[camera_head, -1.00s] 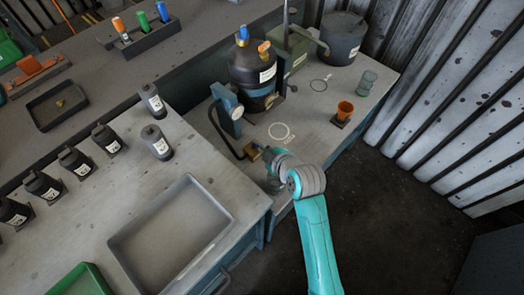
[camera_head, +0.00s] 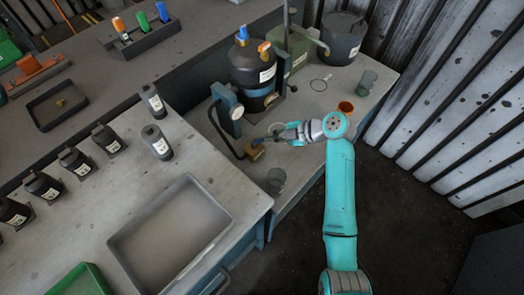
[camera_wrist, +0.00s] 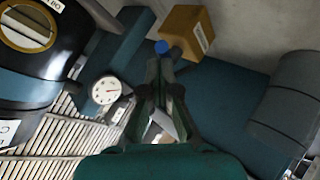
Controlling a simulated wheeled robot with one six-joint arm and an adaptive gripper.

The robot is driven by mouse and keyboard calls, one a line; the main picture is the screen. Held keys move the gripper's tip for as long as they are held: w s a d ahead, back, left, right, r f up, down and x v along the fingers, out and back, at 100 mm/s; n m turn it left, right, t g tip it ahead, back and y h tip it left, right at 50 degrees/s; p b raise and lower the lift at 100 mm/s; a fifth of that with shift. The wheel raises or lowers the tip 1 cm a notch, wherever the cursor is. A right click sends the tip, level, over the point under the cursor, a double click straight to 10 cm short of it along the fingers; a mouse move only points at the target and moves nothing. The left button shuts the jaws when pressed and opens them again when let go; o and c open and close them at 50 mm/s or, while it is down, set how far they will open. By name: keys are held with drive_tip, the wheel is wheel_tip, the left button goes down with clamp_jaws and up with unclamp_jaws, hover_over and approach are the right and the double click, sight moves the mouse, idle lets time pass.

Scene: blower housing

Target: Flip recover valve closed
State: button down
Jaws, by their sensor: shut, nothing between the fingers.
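A brass-coloured valve block (camera_head: 255,152) sits at the end of a dark hose beside the black tank (camera_head: 250,75). In the wrist view the block (camera_wrist: 188,30) bears a white label, and a small blue handle end (camera_wrist: 161,47) shows at its left side. I cannot read the label or tell the handle's full position. My gripper (camera_wrist: 163,66) is shut and empty, its fingertips close to the blue end; contact is unclear. In the head view my gripper (camera_head: 277,138) is just right of the block.
A clear glass (camera_head: 276,179) is near the bench front. A large grey tray (camera_head: 172,232) lies on the left bench.

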drive_tip(key=shift+w+a, duration=0.1)
drive_tip(key=shift+w, duration=0.4)
drive_tip(key=shift+s+a, duration=0.1)
drive_tip(key=shift+a, duration=0.05)
drive_tip(key=shift+s+a, duration=0.35)
drive_tip(key=shift+a, duration=0.2)
drive_tip(key=shift+r, duration=0.1)
